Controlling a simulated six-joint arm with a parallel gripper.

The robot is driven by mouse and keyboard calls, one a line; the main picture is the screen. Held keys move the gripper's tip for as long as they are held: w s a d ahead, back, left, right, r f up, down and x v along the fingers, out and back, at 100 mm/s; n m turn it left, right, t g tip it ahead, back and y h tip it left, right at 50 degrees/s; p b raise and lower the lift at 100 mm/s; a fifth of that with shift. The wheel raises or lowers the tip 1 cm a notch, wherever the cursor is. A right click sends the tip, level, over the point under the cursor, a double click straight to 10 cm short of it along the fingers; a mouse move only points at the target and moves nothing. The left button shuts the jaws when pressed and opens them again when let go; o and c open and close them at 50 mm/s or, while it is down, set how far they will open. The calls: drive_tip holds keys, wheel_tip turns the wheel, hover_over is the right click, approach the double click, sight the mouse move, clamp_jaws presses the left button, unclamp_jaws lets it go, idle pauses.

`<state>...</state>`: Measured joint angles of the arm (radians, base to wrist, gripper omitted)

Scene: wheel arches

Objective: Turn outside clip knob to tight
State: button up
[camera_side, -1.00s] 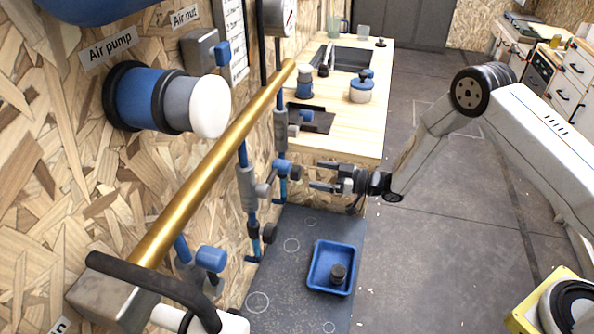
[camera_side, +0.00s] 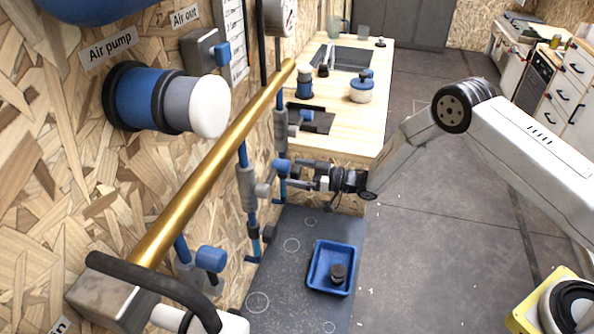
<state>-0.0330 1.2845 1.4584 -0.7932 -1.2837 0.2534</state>
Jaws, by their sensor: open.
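Blue and grey clips sit on upright blue rods below a long brass tube (camera_side: 205,175) along the wall. The clip nearest my gripper has a blue body (camera_side: 281,166); its dark knob end is now mostly hidden by my fingers. My gripper (camera_side: 298,174) points left with its jaws open, one finger above the other, at that knob. I cannot tell whether the fingers touch it. A grey clip part (camera_side: 264,190) and a dark knob (camera_side: 268,233) sit lower left. Another blue knob (camera_side: 210,258) is nearer the camera. No label shows which clip is the outside one.
A blue tray (camera_side: 331,268) with a small dark round piece (camera_side: 338,273) lies on the dark mat (camera_side: 300,225) below my gripper. A wooden counter (camera_side: 345,135) with a sink stands behind. The floor to the right is open.

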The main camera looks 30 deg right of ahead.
drive_tip(key=shift+x, duration=0.95)
drive_tip(key=c, duration=1.3)
drive_tip(key=shift+o, duration=0.2)
drive_tip(key=shift+m, duration=1.6)
drive_tip(key=o, duration=1.3)
drive_tip(key=shift+c, duration=0.2)
